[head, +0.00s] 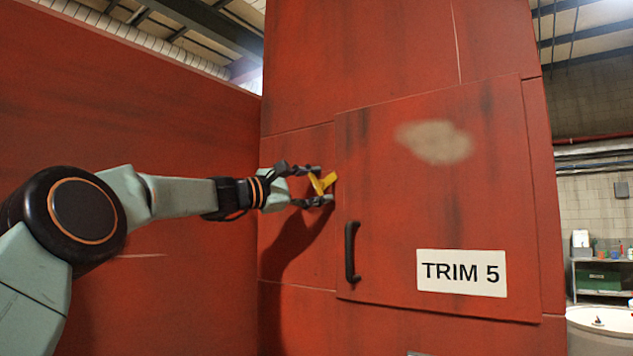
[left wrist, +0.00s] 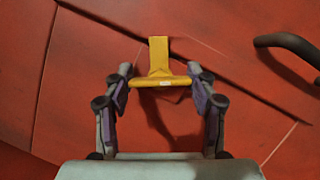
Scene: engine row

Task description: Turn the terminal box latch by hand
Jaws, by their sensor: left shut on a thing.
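The yellow latch (head: 323,183) sits at the left edge of the red terminal box door (head: 400,200), above the black handle (head: 350,252). My left gripper (head: 318,185) comes in from the left and is shut on the latch. In the left wrist view the latch (left wrist: 160,62) has a flat tab against the panel and a crossbar. The crossbar lies between the two fingers of my left gripper (left wrist: 160,84), one at each end. In that view the latch tab reaches across the dark door seam. My right gripper does not show.
The door carries a "TRIM 5" label (head: 461,273) and a pale worn patch. A red wall stands at the left. At the far right, a shelf (head: 603,277) with small items and a white round-topped thing (head: 600,322) stand beyond the box.

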